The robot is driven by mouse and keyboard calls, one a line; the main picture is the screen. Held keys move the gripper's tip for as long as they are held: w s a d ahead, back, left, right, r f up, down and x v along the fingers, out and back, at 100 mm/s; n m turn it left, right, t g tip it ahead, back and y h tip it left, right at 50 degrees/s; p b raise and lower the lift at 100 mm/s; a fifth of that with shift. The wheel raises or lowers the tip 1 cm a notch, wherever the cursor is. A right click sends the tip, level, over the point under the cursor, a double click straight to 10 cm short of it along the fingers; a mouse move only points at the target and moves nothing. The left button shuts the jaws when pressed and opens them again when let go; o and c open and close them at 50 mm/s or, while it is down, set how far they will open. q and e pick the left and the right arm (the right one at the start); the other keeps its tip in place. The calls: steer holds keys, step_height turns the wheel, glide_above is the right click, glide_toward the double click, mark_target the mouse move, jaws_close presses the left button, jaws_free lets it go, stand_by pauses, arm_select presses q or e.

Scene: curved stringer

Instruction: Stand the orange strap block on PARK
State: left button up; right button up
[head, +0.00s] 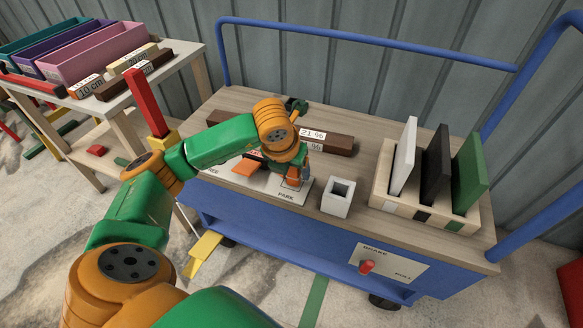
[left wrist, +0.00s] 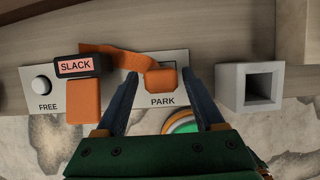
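The orange strap block (left wrist: 162,80) is at the PARK spot of the pale plate (left wrist: 118,112), with an orange strap (left wrist: 118,55) running from it toward the SLACK box (left wrist: 78,65). It also shows partly in the head view (head: 292,183). My left gripper (left wrist: 163,72) is open, its dark fingers on either side of the block with a gap visible at each side. In the head view, my left gripper (head: 294,174) hangs over the PARK end and hides part of it. Whether the block rests fully on the plate is unclear. My right gripper is out of view.
A white hollow square post (head: 338,197) stands just right of the plate. A brown bar (head: 335,143) lies behind. A rack (head: 425,205) with white, black and green panels stands at right. Another orange piece (left wrist: 83,101) lies by FREE. Blue rails edge the cart.

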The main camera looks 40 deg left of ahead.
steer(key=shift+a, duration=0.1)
arm_select(q)
steer(key=shift+r+p, duration=0.3)
steer(key=p+v, duration=0.2)
steer(key=v, duration=0.9)
steer(key=shift+s+r, duration=0.25)
steer(key=shift+r, duration=0.1)
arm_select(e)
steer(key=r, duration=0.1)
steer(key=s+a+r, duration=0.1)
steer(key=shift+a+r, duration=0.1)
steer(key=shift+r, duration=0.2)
arm_select(q)
steer(key=shift+d, duration=0.1)
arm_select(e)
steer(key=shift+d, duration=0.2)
